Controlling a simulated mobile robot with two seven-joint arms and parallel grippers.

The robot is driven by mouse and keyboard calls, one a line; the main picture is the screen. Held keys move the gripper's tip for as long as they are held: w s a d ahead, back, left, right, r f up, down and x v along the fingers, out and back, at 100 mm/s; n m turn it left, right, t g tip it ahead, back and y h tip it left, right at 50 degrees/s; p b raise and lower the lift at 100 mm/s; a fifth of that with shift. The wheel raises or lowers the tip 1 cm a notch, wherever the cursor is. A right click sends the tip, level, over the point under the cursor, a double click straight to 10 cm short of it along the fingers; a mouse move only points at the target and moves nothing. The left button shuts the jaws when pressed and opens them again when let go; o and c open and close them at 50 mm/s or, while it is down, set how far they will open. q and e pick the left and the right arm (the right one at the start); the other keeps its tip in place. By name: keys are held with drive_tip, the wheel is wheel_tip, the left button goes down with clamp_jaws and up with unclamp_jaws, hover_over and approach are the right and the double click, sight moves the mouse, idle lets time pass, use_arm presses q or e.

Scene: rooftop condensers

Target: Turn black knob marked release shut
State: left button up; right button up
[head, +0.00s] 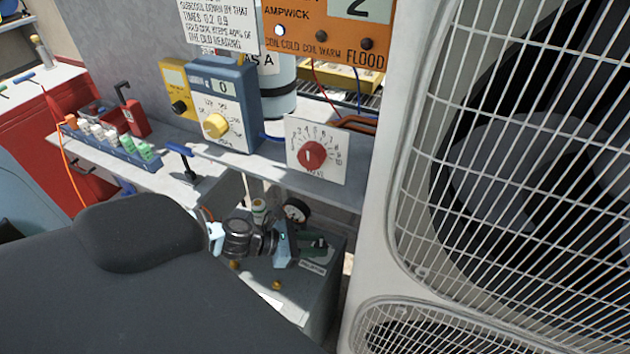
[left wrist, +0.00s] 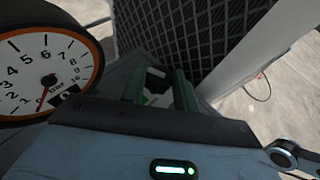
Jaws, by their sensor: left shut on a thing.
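My left gripper (head: 314,243) reaches down to the grey box (head: 318,300) low in the middle of the head view, beside the condenser. In the left wrist view its two green fingers (left wrist: 160,90) are closed around a small black knob (left wrist: 156,78). The fingers hide most of the knob, and its marking and turn angle cannot be read. A small white label (head: 313,267) lies on the box top close to the gripper. My right gripper is not in view.
A round pressure gauge (left wrist: 42,72) with an orange rim stands close to the left gripper. The white condenser with its wire grille (head: 530,150) fills the right side. A shelf above carries a blue meter (head: 237,88) and a red dial (head: 313,155).

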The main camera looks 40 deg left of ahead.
use_arm(q)
drive_tip(key=shift+w+m+g+h, duration=0.1)
drive_tip(key=shift+m+g+h, duration=0.3)
drive_tip(key=shift+m+h, duration=0.15)
drive_tip(key=o, duration=1)
drive_tip(key=shift+v, duration=3.9)
